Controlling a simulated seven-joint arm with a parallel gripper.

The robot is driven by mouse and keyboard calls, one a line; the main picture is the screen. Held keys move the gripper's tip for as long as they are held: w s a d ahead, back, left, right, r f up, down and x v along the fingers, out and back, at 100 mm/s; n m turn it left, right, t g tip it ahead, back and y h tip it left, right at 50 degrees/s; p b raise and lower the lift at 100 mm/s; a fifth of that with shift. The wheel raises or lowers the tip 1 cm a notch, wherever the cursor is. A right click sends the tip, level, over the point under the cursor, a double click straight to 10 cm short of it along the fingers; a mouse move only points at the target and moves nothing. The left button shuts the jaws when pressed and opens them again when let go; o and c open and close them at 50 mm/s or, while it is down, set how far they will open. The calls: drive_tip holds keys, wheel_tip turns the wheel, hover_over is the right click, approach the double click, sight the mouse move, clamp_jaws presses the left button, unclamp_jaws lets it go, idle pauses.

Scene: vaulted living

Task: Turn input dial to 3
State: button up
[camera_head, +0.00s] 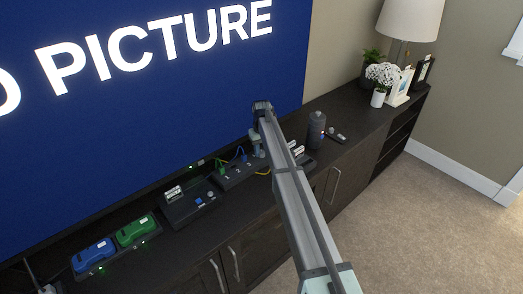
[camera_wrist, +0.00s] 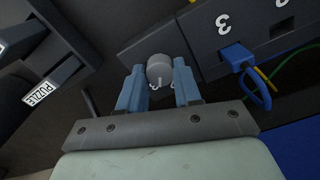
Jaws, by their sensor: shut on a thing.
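The input dial (camera_wrist: 159,67) is a round grey knob on a dark switch box (camera_wrist: 205,28), seen in the wrist view. My gripper (camera_wrist: 160,85) has its two blue fingers on either side of the dial, shut on it. Upside-down numbers 3 and 2 show on the box, with a blue plug (camera_wrist: 236,57) in the port by the 3. The dial's pointer mark cannot be made out. In the head view the switch box (camera_head: 232,175) stands on the cabinet below the screen, and my gripper (camera_head: 257,148) is at its right end, where my arm hides the dial.
A dark console (camera_head: 190,202) and blue (camera_head: 93,256) and green (camera_head: 136,231) devices stand to the left. A grey cylinder (camera_head: 316,129) stands right of my arm. Blue, green and yellow cables lie behind the box. A lamp (camera_head: 410,18) and white flowers (camera_head: 382,74) are farther right.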

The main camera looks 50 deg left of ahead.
sight(262, 152)
drive_tip(key=shift+m, duration=1.5)
drive_tip(key=o, duration=0.8)
drive_tip(key=shift+c, duration=0.2)
wheel_tip(262, 152, up, 14)
drive_tip(key=shift+d+f, duration=0.1)
drive_tip(key=shift+f, duration=0.05)
